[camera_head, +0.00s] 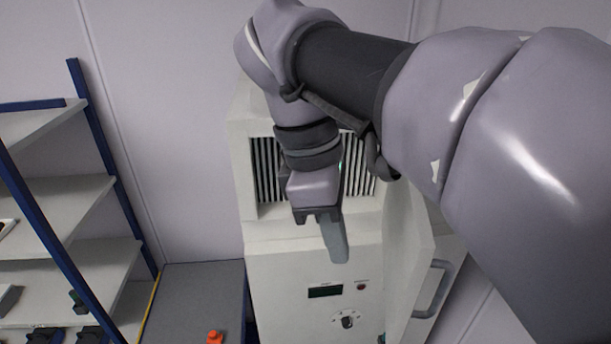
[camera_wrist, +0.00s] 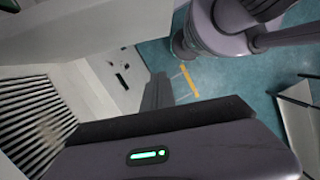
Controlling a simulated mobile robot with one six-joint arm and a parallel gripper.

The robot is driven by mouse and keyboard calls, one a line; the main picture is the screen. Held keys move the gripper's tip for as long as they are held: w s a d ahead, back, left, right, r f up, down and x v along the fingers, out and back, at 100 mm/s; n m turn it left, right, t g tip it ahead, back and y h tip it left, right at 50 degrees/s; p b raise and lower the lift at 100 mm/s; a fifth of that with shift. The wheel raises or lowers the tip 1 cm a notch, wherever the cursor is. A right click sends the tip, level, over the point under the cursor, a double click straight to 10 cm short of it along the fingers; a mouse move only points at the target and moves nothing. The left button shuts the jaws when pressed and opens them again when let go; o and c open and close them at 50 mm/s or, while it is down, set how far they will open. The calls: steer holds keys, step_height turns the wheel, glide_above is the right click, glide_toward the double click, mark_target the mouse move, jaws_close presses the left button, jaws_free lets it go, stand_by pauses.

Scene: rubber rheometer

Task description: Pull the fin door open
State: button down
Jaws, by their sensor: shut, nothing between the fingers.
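The fin door (camera_head: 410,265) is a pale panel on the right side of the white machine. It stands swung out at an angle, with a grey bar handle (camera_head: 432,288) on its face. The vertical fins (camera_head: 266,172) are uncovered in the opening to its left, and they also show at the left of the wrist view (camera_wrist: 35,115). My gripper (camera_head: 338,250) is shut and empty, fingers pointing down in front of the machine, left of the door and apart from the handle. My arm hides part of the fins and the door's upper part.
Below the fins, the machine's front has a dark display (camera_head: 325,292) and a knob (camera_head: 347,322). A shelf rack with blue posts (camera_head: 95,130) stands at left. A grey bench (camera_head: 190,300) with an orange object (camera_head: 215,337) lies between rack and machine.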

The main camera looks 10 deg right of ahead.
steer(key=s+d+f+b, duration=0.2)
steer(key=s+f+b, duration=0.15)
steer(key=f, duration=0.55)
steer(key=s+d+n+p, duration=0.1)
steer(key=s+d+p, duration=0.1)
steer(key=d, duration=0.6)
steer(key=s+d+n+t+p, duration=0.1)
steer(key=s+d+n+p, duration=0.1)
steer(key=d, duration=0.6)
steer(key=shift+d+p, duration=0.15)
steer(key=shift+p, duration=0.65)
steer(key=shift+s, duration=0.15)
steer(key=shift+r, duration=0.1)
